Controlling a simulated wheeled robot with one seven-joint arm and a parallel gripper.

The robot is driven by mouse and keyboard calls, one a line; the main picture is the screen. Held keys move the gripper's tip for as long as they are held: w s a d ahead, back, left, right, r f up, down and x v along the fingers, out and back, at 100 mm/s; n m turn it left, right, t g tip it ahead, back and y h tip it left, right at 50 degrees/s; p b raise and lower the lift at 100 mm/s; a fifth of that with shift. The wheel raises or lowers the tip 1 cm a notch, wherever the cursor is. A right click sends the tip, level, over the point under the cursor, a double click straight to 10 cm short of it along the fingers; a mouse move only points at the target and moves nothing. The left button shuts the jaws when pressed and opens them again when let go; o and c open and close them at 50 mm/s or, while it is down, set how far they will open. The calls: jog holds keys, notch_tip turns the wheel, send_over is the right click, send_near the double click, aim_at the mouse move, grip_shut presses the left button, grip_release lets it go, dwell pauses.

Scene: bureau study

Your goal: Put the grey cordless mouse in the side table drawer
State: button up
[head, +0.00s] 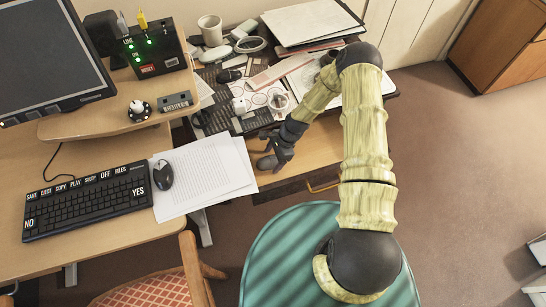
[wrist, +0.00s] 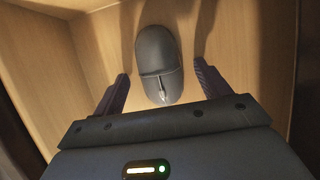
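The grey cordless mouse (wrist: 159,62) lies on the wooden floor of the open side table drawer (wrist: 92,45), seen in the wrist view. My gripper (wrist: 161,72) is open above it, with one finger on each side and a visible gap between each finger and the mouse. In the head view my gripper (head: 266,149) reaches down into the pulled-out drawer (head: 317,150), below the cluttered side table top.
Another dark mouse (head: 163,175) lies beside the keyboard (head: 88,203) on the desk at left. The side table top holds papers, a mug (head: 211,30) and small electronics.

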jog(key=shift+r, duration=0.1)
jog(key=v, duration=1.2)
jog(key=shift+r, duration=0.1)
jog(key=s+d+r+n+t+h, duration=0.1)
jog(key=s+d+r+n, duration=0.1)
jog(key=s+r+n, duration=0.3)
jog(key=s+d+r+n+t+h, duration=0.1)
jog(key=s+d+r+n+h, duration=0.1)
jog(key=r, duration=1)
jog(key=s+d+r+n+t+h, duration=0.1)
jog(key=s+d+r+n, duration=0.3)
jog(key=s+r+n, duration=0.3)
notch_tip(320, 180, up, 2)
jog(key=shift+s+d+r+n+t, duration=0.15)
jog(key=shift+s+n+t, duration=0.2)
jog(key=shift+n+t, duration=0.05)
